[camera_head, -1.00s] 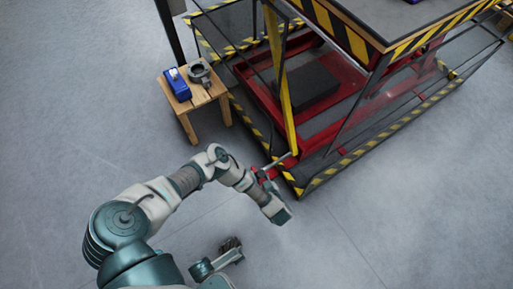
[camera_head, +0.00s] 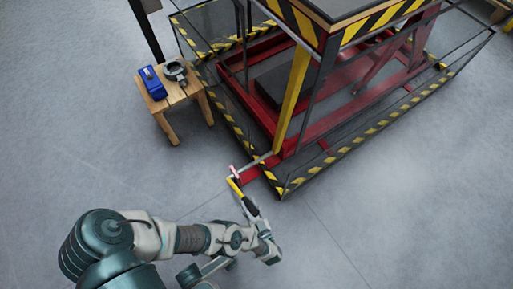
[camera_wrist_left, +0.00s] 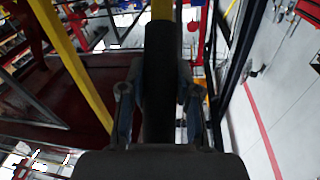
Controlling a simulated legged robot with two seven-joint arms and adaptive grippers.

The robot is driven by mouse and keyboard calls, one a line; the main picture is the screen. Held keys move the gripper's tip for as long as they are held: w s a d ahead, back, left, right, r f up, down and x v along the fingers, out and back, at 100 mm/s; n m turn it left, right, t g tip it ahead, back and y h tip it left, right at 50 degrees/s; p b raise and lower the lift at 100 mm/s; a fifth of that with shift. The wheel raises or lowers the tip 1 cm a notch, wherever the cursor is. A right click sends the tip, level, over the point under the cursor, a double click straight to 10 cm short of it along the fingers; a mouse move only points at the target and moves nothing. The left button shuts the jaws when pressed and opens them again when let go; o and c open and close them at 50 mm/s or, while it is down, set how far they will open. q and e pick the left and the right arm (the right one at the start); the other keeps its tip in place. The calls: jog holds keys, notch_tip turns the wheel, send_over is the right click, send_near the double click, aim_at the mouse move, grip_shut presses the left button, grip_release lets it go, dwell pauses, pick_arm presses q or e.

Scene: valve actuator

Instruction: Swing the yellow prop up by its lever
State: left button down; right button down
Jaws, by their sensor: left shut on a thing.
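The yellow prop (camera_head: 292,96) is a long bar at the near left corner of the red lift frame, leaning with its top to the right, close under the striped platform. A grey and red lever (camera_head: 252,168) sticks out from its foot to the left. A handle with a yellow part (camera_head: 235,187) and a black grip (camera_head: 249,207) meets the lever's outer end. My left gripper (camera_head: 257,222) is shut on the black grip. The wrist view shows the dark grip (camera_wrist_left: 159,80) between the fingers (camera_wrist_left: 158,100). My right gripper is mostly hidden behind the left arm.
The lift platform (camera_head: 345,25) with striped edges overhangs the red frame (camera_head: 325,125). A striped base rail (camera_head: 340,155) edges it. A wooden stool (camera_head: 178,97) holds a blue box (camera_head: 152,84) and a grey part (camera_head: 174,70). The floor in front is clear.

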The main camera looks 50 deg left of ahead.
pick_arm(q)
jog(key=shift+d, duration=0.35)
jog(key=shift+a+f, duration=0.1)
jog(key=shift+a, duration=0.15)
jog(key=c, duration=0.8)
grip_release()
jog(key=shift+w+d, duration=0.1)
jog(key=shift+d, duration=0.25)
jog(key=shift+a, duration=0.15)
